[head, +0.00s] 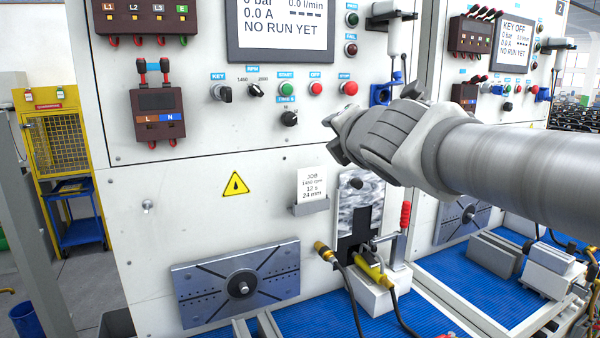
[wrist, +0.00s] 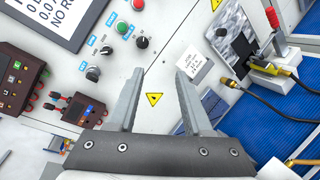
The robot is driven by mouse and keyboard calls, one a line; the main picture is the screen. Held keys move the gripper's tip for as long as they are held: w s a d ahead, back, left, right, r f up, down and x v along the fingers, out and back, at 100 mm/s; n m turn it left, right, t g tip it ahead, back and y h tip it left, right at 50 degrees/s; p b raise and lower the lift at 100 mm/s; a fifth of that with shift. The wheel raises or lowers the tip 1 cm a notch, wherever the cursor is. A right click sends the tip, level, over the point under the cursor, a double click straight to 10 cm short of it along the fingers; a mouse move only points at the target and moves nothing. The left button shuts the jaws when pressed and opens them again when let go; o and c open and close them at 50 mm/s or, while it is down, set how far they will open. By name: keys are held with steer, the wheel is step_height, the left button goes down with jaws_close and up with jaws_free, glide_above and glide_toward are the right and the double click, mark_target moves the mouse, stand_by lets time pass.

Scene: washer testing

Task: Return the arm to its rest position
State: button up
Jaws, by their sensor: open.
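My arm (head: 510,160) reaches in from the right in the head view, in front of the white test panel (head: 140,215). My gripper (head: 334,150) is near the panel, below the row of knobs and buttons. In the wrist view my gripper (wrist: 158,100) has its two fingers apart with nothing between them. The panel's yellow warning triangle (wrist: 154,99) shows behind the gap. The head view hides most of the fingers behind the hand.
A job card (head: 312,183) sits in a holder. A yellow tool (head: 372,270) with hoses and a red-handled clamp (head: 405,215) stand below my arm. A slotted plate (head: 238,287) is at lower left. Blue matting (head: 300,318) covers the bench. A yellow cabinet (head: 65,145) stands far left.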

steer(key=s+d+f+m+g+h, duration=0.2)
steer(key=s+d+f+m+g, duration=0.1)
steer(key=s+d+f+m, duration=0.35)
steer(key=s+d+f+m+g+h, duration=0.25)
steer(key=s+f+m, duration=0.25)
steer(key=f+m, duration=0.4)
steer(key=s+a+f+m+g+y, duration=0.1)
steer(key=s+f+m+g+y, duration=0.1)
steer(key=s+f+m+g, duration=0.3)
steer(key=s+f+m, duration=0.4)
steer(key=s+m, duration=0.2)
steer(key=s, duration=0.1)
steer(key=shift+s+f, duration=0.25)
steer(key=shift+s, duration=0.15)
steer(key=shift+a, duration=0.1)
